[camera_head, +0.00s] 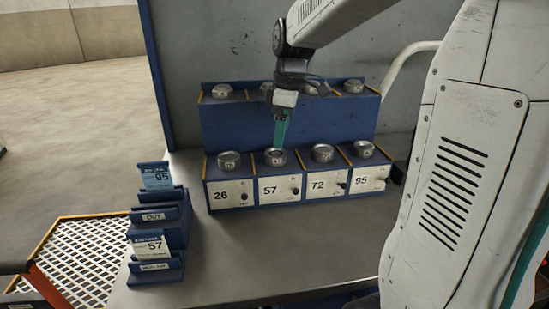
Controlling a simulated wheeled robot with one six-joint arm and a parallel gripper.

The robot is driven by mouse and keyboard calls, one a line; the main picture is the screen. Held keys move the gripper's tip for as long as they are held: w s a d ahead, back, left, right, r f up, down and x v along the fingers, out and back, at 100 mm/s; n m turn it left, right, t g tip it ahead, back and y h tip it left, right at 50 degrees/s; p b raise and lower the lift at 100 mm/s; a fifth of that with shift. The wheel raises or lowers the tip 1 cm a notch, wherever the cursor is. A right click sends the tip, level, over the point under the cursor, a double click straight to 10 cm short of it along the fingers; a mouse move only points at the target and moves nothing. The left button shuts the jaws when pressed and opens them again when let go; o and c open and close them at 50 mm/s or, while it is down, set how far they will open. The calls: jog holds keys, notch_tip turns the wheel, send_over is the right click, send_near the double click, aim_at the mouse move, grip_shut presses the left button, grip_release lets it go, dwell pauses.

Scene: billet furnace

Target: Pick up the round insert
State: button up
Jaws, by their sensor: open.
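A round metal insert (275,156) sits on top of the box marked 57 (281,188). Similar round inserts sit on the boxes marked 26 (229,160), 72 (323,152) and 95 (363,148). My gripper (280,142) points down just above the insert on the 57 box, with its teal fingers close to the insert's top. It is open, and nothing shows between the fingers. Whether the fingers touch the insert cannot be told from this angle.
A raised blue shelf (247,124) behind the boxes holds several more round inserts. On the left, a blue card rack (172,232) holds a blue 95 card (156,177) and a white 57 card (153,246). The grey tabletop (255,255) in front is clear.

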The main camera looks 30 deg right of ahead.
aim_at(276, 153)
jog(key=shift+n, duration=0.7)
jog(key=w+d, duration=0.1)
jog(key=w+d+f, duration=0.1)
jog(key=w, duration=0.1)
jog(key=shift+w+d+f, duration=0.3)
jog(key=shift+w+d, duration=0.05)
jog(key=shift+d, duration=0.05)
jog(key=shift+w+f, duration=0.1)
jog(key=shift+f, duration=0.2)
jog(key=f, duration=0.4)
jog(key=w+a+f, duration=0.1)
jog(key=f, duration=0.2)
jog(key=shift+w+a, duration=0.1)
jog(key=c, duration=1.5)
jog(key=shift+c, duration=0.3)
jog(key=shift+r, duration=0.15)
